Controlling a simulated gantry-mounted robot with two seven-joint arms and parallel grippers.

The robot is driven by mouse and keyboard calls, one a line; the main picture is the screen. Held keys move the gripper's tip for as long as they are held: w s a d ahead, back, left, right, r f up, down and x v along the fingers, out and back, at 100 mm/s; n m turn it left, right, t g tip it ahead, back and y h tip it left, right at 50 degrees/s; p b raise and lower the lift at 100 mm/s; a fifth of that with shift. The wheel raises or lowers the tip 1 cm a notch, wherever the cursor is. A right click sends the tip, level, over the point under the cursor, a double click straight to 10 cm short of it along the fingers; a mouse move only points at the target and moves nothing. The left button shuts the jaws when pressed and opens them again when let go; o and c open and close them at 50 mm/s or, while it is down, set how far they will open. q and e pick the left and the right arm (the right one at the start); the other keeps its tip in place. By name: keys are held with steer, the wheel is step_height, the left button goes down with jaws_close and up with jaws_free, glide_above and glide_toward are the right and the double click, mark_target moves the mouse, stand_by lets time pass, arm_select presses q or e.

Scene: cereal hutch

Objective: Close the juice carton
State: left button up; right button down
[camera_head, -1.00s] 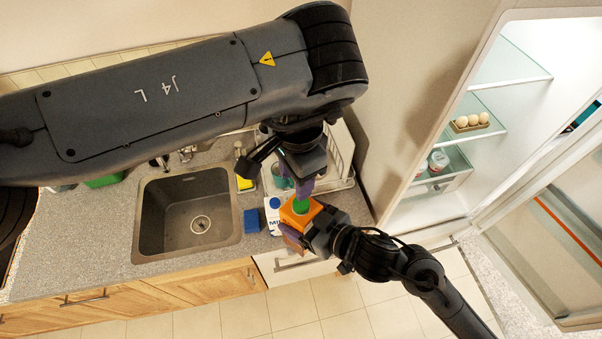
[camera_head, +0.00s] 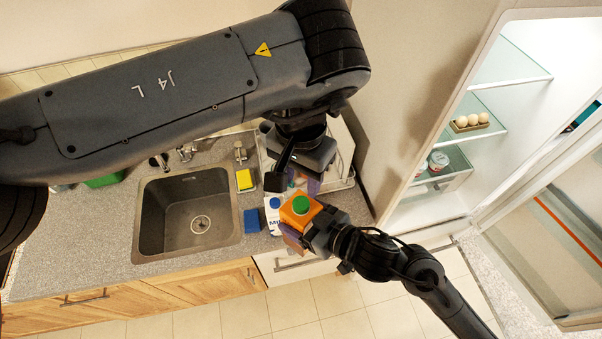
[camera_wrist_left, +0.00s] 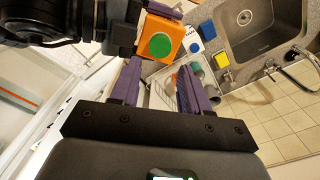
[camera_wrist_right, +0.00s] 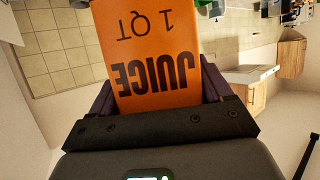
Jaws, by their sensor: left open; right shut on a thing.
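The cap also shows in the left wrist view (camera_wrist_left: 160,46). My right gripper (camera_head: 304,234) is shut on the carton's sides; the right wrist view shows the carton (camera_wrist_right: 148,55) between its fingers, lettering upside down. My left gripper (camera_wrist_left: 166,80) is open and empty. Its fingers point toward the carton but are apart from the cap. In the head view the left gripper (camera_head: 298,182) is just behind the carton, fingers partly hidden.
A white milk carton (camera_head: 273,215) with a blue cap stands just left of the juice carton. A blue sponge (camera_head: 252,221) and a yellow sponge (camera_head: 244,180) lie near the sink (camera_head: 188,205). A dish rack (camera_head: 345,165) stands behind. The fridge (camera_head: 480,130) is open at right.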

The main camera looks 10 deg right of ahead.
mark_target(301, 203)
arm_select(q)
steer(key=shift+f, duration=3.85)
